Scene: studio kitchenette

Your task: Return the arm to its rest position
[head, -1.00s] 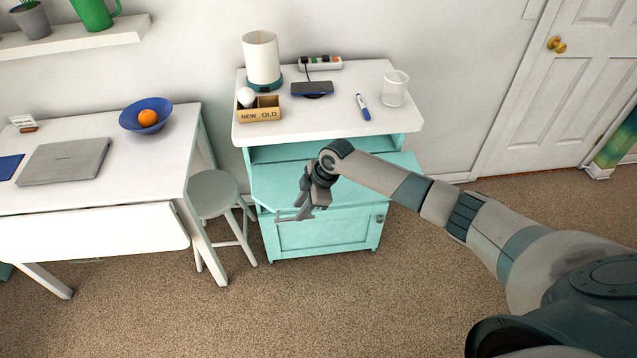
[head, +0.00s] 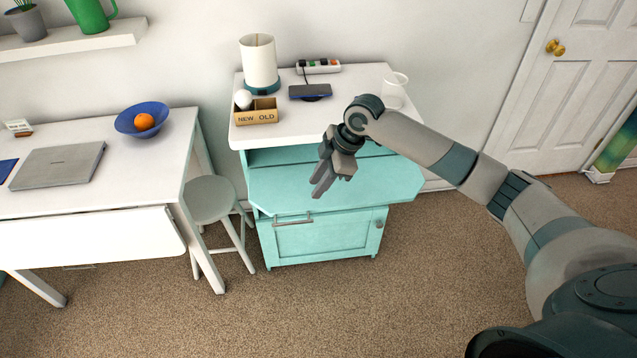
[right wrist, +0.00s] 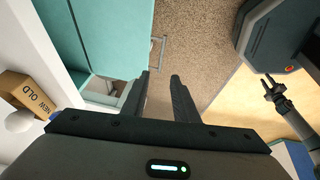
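My right gripper (head: 322,180) hangs in the air in front of and above the teal cabinet's lowered flap (head: 385,180), fingers pointing down. Its two fingers (right wrist: 160,85) stand apart with nothing between them in the right wrist view. It is clear of the flap's bar handle (head: 293,220). My right arm reaches in from the right edge of the head view, bent at the wrist. My left gripper (right wrist: 268,87) shows small at the right of the right wrist view, its fingers seeming apart and empty. It is outside the head view.
A stool (head: 208,200) and white table (head: 130,185) stand left. Carpet (head: 400,300) is clear in front.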

